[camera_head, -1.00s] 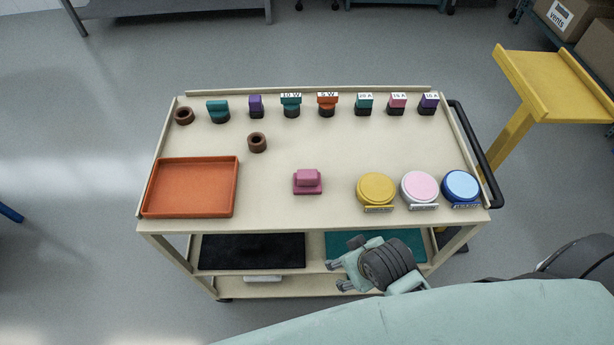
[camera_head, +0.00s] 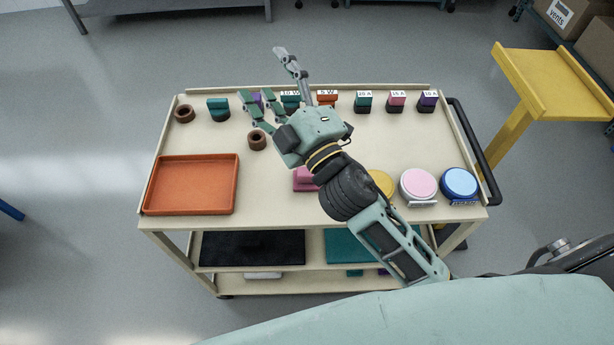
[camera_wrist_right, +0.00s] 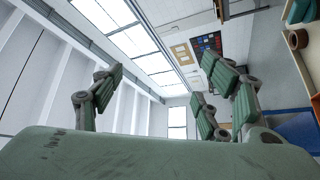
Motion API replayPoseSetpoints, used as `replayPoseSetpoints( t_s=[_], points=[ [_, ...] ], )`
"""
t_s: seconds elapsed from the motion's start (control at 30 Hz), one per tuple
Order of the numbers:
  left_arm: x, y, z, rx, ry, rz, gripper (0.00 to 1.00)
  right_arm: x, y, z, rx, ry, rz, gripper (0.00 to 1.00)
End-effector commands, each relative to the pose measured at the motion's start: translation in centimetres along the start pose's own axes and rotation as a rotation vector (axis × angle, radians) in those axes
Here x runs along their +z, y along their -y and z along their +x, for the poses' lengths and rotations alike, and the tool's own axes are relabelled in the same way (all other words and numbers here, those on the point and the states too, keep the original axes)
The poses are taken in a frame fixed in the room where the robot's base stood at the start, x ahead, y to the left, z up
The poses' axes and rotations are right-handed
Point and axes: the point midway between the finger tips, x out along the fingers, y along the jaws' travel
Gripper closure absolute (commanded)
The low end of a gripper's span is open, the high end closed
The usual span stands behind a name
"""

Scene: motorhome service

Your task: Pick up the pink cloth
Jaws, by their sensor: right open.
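A pink, block-like piece (camera_head: 303,178) lies on the cart top near its front middle. It is the only loose pink thing besides a round pink-topped piece and a small labelled pink block; I cannot tell whether it is cloth. My right forearm and wrist hide its right part. My right gripper (camera_head: 266,74) is open and empty, with its fingers spread above the back of the cart, beyond the pink piece. In the right wrist view the open fingers (camera_wrist_right: 157,78) point toward the wall and ceiling, with nothing between them. My left gripper is not in view.
An orange tray (camera_head: 190,211) lies at the cart's left. Brown rings (camera_head: 184,114) and several coloured blocks (camera_head: 397,102) line the back. Round yellow, pink (camera_head: 419,184) and blue (camera_head: 459,184) pieces sit at the front right. A yellow stand (camera_head: 560,85) is beyond the cart's right side.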

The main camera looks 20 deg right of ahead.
Motion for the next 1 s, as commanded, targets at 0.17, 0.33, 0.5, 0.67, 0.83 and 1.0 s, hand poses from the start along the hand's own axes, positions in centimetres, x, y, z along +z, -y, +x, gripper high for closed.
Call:
replayPoseSetpoints(
  t_s=[0.17,0.33,0.5,0.67,0.83,1.0],
  points=[
    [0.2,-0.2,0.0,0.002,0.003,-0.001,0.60,-11.7,0.2,1.4,0.095,-0.502,-0.396,0.31],
    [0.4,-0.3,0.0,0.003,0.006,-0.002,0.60,-18.3,6.0,-1.6,0.088,-0.970,-0.792,0.31],
    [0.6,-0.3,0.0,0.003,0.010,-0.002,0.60,-16.9,14.0,-5.6,-0.044,-1.413,-1.190,0.31],
    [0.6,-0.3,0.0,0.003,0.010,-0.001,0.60,-8.3,19.1,-8.1,-0.324,-1.778,-1.532,0.31],
    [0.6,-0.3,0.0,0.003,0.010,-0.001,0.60,3.0,18.4,-9.0,-0.737,-2.031,-1.772,0.31],
    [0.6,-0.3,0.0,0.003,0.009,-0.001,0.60,10.0,15.0,-9.2,-1.073,-2.133,-1.856,0.31]
  ],
)
